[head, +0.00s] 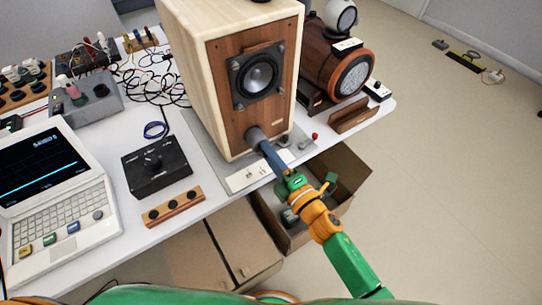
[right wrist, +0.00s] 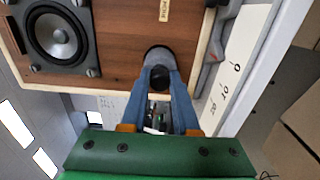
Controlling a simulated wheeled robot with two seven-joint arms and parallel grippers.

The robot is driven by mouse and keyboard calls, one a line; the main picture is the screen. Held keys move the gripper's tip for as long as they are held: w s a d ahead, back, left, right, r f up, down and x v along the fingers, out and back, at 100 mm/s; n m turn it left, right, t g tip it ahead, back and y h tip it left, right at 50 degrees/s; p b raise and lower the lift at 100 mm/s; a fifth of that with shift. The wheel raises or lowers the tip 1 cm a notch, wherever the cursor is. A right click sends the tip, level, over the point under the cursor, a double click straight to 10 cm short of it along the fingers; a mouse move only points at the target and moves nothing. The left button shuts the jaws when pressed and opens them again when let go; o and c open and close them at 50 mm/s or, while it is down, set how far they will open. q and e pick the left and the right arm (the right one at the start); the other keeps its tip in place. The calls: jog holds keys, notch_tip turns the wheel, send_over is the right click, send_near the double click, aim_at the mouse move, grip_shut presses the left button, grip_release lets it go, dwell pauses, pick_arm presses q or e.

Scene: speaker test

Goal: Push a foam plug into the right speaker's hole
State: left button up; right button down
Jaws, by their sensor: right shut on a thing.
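A pale wooden box speaker (head: 228,75) with a brown front and a black-framed driver stands on the table. It also shows in the right wrist view (right wrist: 120,80). A grey foam plug (head: 255,137) is at the low part of its front, where the hole is; the hole itself is hidden. My right gripper (head: 264,147) has its blue fingers shut on the plug. In the right wrist view, the plug (right wrist: 157,54) sits between the fingertips (right wrist: 160,75), against the brown front. How deep it sits I cannot tell. My left gripper is not in view.
A barrel-shaped speaker (head: 323,60) with an orange ring stands at right. A black knob box (head: 156,166), a laptop-like instrument (head: 60,180) and loose cables (head: 150,85) lie left. An open cardboard box (head: 345,170) is below the table's front edge. Floor at right is mostly clear.

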jog(key=shift+b+x, duration=0.7)
jog(key=shift+x, duration=1.15)
dwell(0.4)
jog(key=c, duration=0.6)
grip_release()
jog(key=shift+s+d, duration=0.1)
jog(key=v, duration=0.7)
jog(key=s+d+f+m+g+h+p, duration=0.15)
jog(key=s+d+f+m+h, duration=0.3)
jog(key=f, duration=0.55)
jog(key=s+d+f+m+g+h+p, duration=0.1)
jog(key=d+f+m+g+h, duration=0.2)
jog(key=d+f+m, duration=0.55)
jog(key=s+d+f+m+g+h, duration=0.1)
jog(key=s+d+f+m+g, duration=0.1)
jog(key=s+f, duration=0.3)
jog(key=s+d+f+m+g+h, duration=0.1)
jog(key=s+f+m+g, duration=0.3)
jog(key=s, duration=0.9)
jog(key=s+d+f+m+g+h+p, duration=0.1)
jog(key=s+d+f+m+g, duration=0.2)
jog(key=s+f, duration=0.3)
jog(key=shift+s+d+f+m, duration=0.1)
jog(key=shift+s+f+m, duration=0.1)
jog(key=shift+s, duration=0.7)
jog(key=shift+s+d+f+m, duration=0.15)
jog(key=shift+s+f+m, duration=0.05)
jog(key=shift+s, duration=0.65)
